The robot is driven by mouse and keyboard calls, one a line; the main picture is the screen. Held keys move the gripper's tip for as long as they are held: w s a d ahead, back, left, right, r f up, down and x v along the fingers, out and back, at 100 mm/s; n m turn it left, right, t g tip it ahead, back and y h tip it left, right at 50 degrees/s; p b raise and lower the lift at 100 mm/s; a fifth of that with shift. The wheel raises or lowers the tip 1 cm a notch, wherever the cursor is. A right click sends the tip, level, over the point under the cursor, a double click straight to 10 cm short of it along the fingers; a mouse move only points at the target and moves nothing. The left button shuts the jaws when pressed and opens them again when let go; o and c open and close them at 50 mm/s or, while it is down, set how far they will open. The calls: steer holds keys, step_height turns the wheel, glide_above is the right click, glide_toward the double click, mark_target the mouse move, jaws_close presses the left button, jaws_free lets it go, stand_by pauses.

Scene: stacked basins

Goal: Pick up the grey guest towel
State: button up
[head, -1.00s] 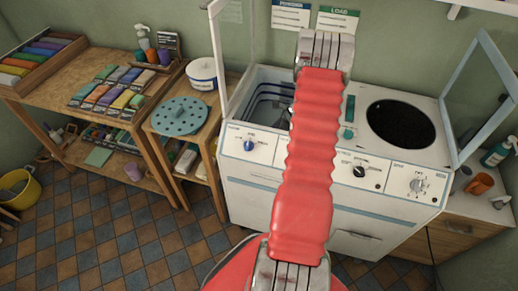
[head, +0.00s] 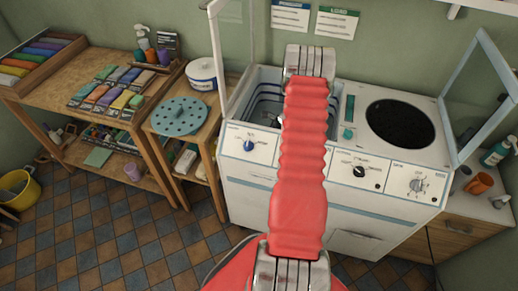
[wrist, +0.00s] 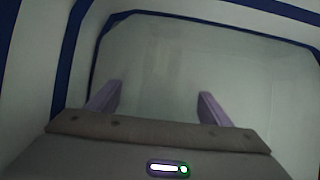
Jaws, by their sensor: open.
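I cannot make out a grey guest towel for certain in either view. My gripper (wrist: 158,92) shows in the wrist view with two purple fingers spread apart and nothing between them. It faces a pale, dim, smooth space with dark blue bands around its edges. In the head view my red arm reaches over the open left tub (head: 264,98) of the white washing machine (head: 248,172). The arm hides the gripper and part of the tub. The tub has blue bands inside, like those in the wrist view.
A round black opening (head: 400,126) lies right of the tub. Raised lids stand at left (head: 231,45) and right (head: 474,103). A wooden bench (head: 60,72) carries folded coloured cloths (head: 112,92). A stool (head: 158,138) holds a teal perforated disc (head: 180,116) and a white bucket (head: 202,74).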

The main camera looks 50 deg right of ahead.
steer(key=shift+x, duration=1.3)
steer(key=shift+f, duration=0.25)
steer(key=shift+c, duration=0.6)
steer(key=c, duration=1.2)
